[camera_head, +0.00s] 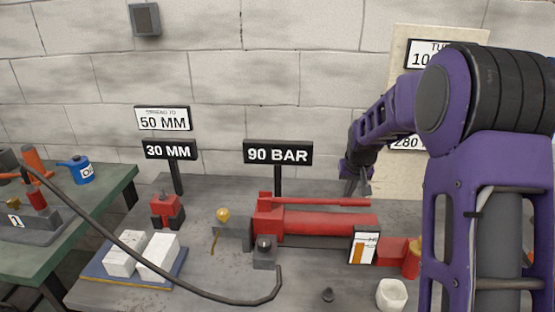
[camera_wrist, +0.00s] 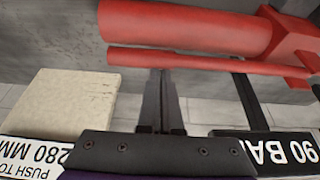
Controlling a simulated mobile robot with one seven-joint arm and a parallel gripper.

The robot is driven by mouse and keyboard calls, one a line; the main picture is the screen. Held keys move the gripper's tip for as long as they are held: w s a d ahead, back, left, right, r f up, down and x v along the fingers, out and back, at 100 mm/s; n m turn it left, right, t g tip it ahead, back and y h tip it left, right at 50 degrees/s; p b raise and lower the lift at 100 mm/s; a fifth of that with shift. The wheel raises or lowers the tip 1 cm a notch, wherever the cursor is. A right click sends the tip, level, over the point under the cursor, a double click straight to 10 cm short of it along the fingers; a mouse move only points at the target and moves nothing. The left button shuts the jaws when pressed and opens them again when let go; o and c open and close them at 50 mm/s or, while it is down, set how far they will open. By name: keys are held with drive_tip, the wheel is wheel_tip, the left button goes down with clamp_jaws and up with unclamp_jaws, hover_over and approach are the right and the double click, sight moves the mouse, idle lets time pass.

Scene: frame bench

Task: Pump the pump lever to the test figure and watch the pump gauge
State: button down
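The red pump lever (camera_head: 320,202) lies nearly level above the thick red pump body (camera_head: 325,223) on the grey bench. A white panel with an orange bar (camera_head: 364,246), which looks like the pump gauge, stands at the pump's front right; its small lettering is not readable. A "90 BAR" sign (camera_head: 278,153) stands behind the pump. My gripper (camera_head: 357,190) is just above and behind the lever's right end. In the wrist view its fingers (camera_wrist: 163,80) are close together with nothing visible between them, tips near the lever (camera_wrist: 200,62); contact cannot be told.
A black hose (camera_head: 130,255) curves across the bench front. White blocks (camera_head: 158,257) lie on a blue mat at left, near a red tool (camera_head: 167,210). A white cup (camera_head: 391,295) stands at front right. A green-edged table (camera_head: 105,200) is at far left.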

wheel_tip(320, 180, up, 8)
drive_tip(key=p, duration=0.5)
drive_tip(key=shift+f, duration=0.15)
idle(0.6)
wheel_tip(320, 180, down, 8)
drive_tip(key=b, duration=0.5)
drive_tip(key=shift+b, duration=0.3)
wheel_tip(320, 180, up, 8)
drive_tip(key=p, duration=0.5)
drive_tip(key=shift+p, duration=0.35)
drive_tip(key=shift+d, duration=0.1)
wheel_tip(320, 180, up, 5)
drive_tip(key=p, duration=0.3)
drive_tip(key=shift+w, duration=0.1)
idle(1.2)
